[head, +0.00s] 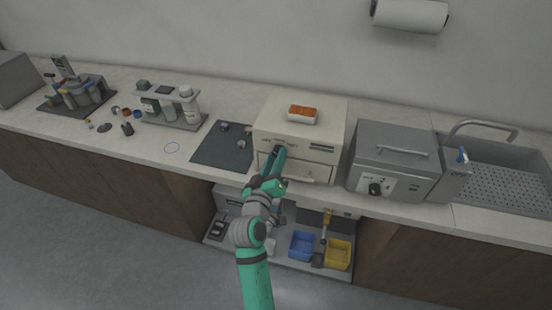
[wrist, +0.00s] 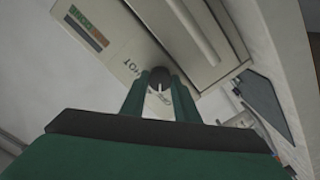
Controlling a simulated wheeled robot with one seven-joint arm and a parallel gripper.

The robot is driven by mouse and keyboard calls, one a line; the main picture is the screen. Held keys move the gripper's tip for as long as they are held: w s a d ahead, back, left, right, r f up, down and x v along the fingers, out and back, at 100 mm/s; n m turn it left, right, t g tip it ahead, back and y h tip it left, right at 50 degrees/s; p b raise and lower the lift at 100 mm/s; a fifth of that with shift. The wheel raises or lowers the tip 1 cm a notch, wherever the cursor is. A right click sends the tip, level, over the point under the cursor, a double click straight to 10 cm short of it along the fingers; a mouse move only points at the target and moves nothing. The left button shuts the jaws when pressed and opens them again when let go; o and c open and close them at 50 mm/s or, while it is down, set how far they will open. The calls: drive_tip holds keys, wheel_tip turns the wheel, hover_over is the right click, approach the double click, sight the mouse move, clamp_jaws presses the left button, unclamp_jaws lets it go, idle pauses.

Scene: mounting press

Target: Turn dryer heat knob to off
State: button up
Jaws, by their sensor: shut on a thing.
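The dryer (head: 300,136) is a cream box on the counter with a drawer-like front. Its dark heat knob (wrist: 158,77) shows in the wrist view beside the printed word HOT, with a pale mark on it. My gripper (head: 277,156) reaches the left part of the dryer's front. In the wrist view, my gripper (wrist: 160,90) has its two green fingers on either side of the knob, shut on it. The fingers partly cover the knob and the lettering around it.
An orange and white item (head: 303,114) lies on top of the dryer. A grey box with its own dark knob (head: 375,189) stands to the right, then a sink (head: 500,178). Blue and yellow bins (head: 302,245) sit below.

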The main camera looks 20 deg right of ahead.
drive_tip(key=shift+n, duration=0.8)
drive_tip(key=o, duration=1.1)
drive_tip(key=shift+s, duration=0.1)
drive_tip(key=v, duration=1)
drive_tip(key=shift+s+a, duration=0.3)
